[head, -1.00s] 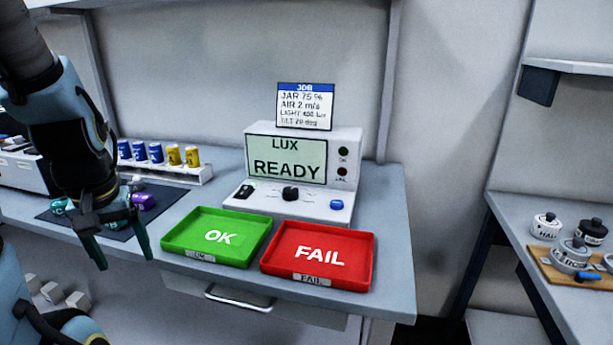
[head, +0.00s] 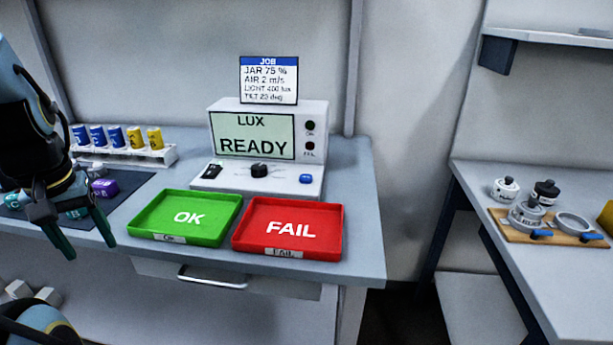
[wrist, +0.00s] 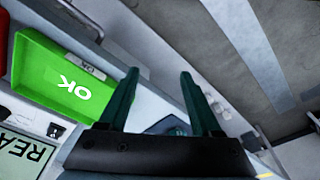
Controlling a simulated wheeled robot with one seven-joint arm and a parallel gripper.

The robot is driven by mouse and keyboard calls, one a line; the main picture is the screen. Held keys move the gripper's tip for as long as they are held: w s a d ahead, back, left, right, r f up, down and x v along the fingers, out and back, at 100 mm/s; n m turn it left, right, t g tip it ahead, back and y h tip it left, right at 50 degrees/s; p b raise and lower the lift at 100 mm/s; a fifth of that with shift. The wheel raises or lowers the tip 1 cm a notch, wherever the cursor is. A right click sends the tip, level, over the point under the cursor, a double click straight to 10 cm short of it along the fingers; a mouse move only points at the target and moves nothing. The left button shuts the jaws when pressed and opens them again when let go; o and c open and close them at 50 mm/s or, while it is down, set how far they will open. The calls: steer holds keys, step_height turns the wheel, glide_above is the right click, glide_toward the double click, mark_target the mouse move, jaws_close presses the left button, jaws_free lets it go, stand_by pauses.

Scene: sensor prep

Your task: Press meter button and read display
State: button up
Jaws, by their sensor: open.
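The meter (head: 268,165) stands at the back of the bench, its display (head: 252,136) reading LUX and READY. A blue button (head: 306,179) sits at the right of its front panel, with a dark knob (head: 259,171) in the middle and a black switch (head: 212,171) at the left. Two dark round lamps are beside the display. My gripper (head: 88,238) is open and empty, left of the green OK tray (head: 150,232) and well away from the meter. In the wrist view my gripper's fingers (wrist: 158,88) are apart, and part of the display (wrist: 25,160) shows at lower left.
A red FAIL tray (head: 240,243) lies beside the OK tray in front of the meter. A job card (head: 269,80) stands above the meter. A rack (head: 160,157) of blue and yellow cans and a dark mat (head: 130,181) are at left. A second table (head: 530,270) is right, across a gap.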

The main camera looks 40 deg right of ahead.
jaws_close()
stand_by(0.3)
stand_by(1.1)
